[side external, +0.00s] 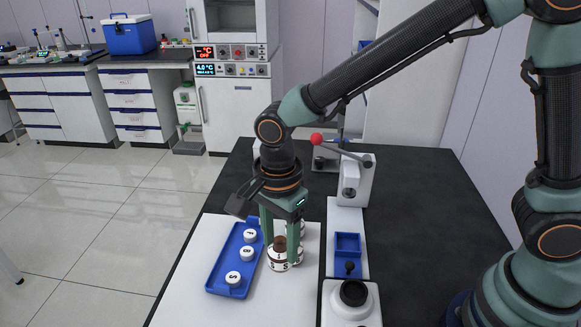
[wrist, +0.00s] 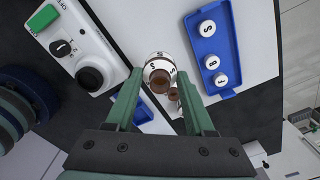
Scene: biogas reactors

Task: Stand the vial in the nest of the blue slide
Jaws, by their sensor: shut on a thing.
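The vial (side external: 283,262) has a white band marked with S and a brown top. My gripper (side external: 281,243) is shut on it from above, one green finger on each side. In the wrist view the vial (wrist: 158,64) sits between the fingertips (wrist: 160,76). It is upright, at or just above the white mat; I cannot tell whether it touches. The blue slide (side external: 347,246), with a square open nest, lies to the right on a white track. In the wrist view the slide (wrist: 143,114) is partly hidden by a finger. A second brown-topped vial (wrist: 173,94) shows close behind.
A blue tray (side external: 218,281) with three lettered white caps lies left of the vial. A white press with a red-ball lever (side external: 317,139) stands behind the slide. A white unit with a black knob (side external: 354,292) stands in front of it. The mat's front part is clear.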

